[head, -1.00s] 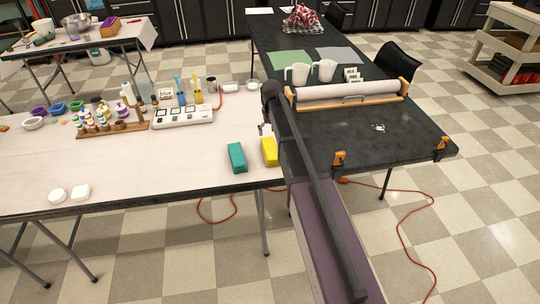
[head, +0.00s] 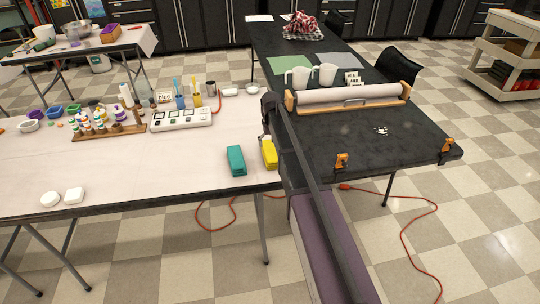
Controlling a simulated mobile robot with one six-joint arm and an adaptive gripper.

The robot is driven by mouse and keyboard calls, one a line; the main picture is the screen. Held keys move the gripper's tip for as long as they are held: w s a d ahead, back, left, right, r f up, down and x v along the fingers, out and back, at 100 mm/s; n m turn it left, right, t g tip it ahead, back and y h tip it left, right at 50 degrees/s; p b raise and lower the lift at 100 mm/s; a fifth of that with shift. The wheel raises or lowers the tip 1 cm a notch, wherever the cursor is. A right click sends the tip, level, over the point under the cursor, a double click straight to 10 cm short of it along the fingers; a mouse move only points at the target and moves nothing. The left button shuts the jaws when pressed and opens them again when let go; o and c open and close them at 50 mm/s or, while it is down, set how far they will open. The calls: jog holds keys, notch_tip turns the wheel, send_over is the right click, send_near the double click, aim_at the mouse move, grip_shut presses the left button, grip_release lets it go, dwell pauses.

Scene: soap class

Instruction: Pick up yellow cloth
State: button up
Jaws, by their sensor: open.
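The yellow cloth (head: 270,153) is a folded yellow block on the right end of the pale table, close to its front edge. A teal folded cloth (head: 236,160) lies just left of it. My gripper (head: 265,136) is small and dark in the head view, just above the far end of the yellow cloth. It is open and holds nothing that I can see. My arm hides part of what is right of the cloth, and contact between gripper and cloth is too small to tell.
The black table (head: 400,140) adjoins on the right, with a paper roll holder (head: 350,96) and white mugs (head: 298,78). A white tray (head: 182,117) and paint bottles (head: 100,120) stand behind. Two white soaps (head: 74,195) lie at front left. The table's middle is clear.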

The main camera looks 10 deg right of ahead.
aim_at(270, 150)
jog(key=f+b, duration=0.3)
jog(key=shift+w+a+f, duration=0.1)
jog(key=shift+w+f, duration=0.1)
jog(key=shift+w, duration=0.05)
jog(key=shift+f+b, duration=0.95)
jog(key=shift+b, duration=0.15)
jog(key=c, duration=0.8)
